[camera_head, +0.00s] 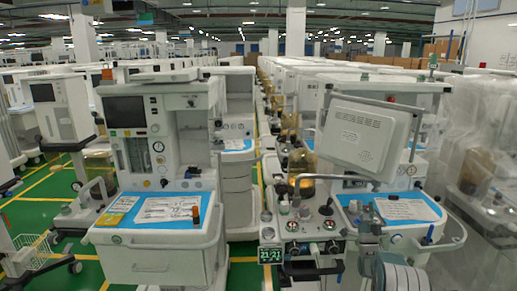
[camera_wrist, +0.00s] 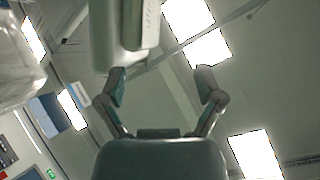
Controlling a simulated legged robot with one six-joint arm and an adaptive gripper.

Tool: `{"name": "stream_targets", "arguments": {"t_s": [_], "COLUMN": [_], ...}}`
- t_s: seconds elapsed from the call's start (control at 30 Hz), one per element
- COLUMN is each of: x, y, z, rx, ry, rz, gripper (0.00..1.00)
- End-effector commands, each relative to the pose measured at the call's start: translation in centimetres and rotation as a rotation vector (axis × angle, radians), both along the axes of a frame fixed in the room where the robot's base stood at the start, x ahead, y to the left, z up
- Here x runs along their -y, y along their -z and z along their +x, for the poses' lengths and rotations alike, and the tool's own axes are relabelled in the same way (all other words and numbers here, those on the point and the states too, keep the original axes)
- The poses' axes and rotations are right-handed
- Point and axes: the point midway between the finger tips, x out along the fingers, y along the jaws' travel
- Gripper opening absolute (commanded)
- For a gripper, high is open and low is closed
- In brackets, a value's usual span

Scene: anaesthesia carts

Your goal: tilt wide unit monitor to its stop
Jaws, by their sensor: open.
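A white monitor housing (camera_head: 362,133) with slots and lettering on its face stands tilted above the right-hand cart in the head view. Its screen is not visible from here. My gripper (camera_wrist: 162,78) is open in the wrist view, its two fingers wide apart with nothing between them but ceiling. A pale box-like part (camera_wrist: 122,38), perhaps the monitor housing, is at the top of that view, close to the left fingertip. I cannot tell whether they touch.
The right cart has a blue worktop (camera_head: 408,208) with papers and a curved grey tube (camera_head: 335,178) below the housing. A left cart with a dark screen (camera_head: 126,112) stands beside it. Plastic-wrapped equipment (camera_head: 480,160) is at the far right. Green floor shows at left.

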Motion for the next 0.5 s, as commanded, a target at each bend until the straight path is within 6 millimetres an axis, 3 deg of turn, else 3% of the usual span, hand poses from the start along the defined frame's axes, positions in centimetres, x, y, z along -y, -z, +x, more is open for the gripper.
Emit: {"name": "stream_targets", "arguments": {"t_s": [0.3, 0.5], "x": [-2.1, -4.4], "y": [-7.1, -11.9], "z": [1.9, 1.4], "rx": [-0.222, -0.447], "ry": [0.088, 0.156], "rz": [-0.018, -0.051], "gripper": [0.86, 0.86]}}
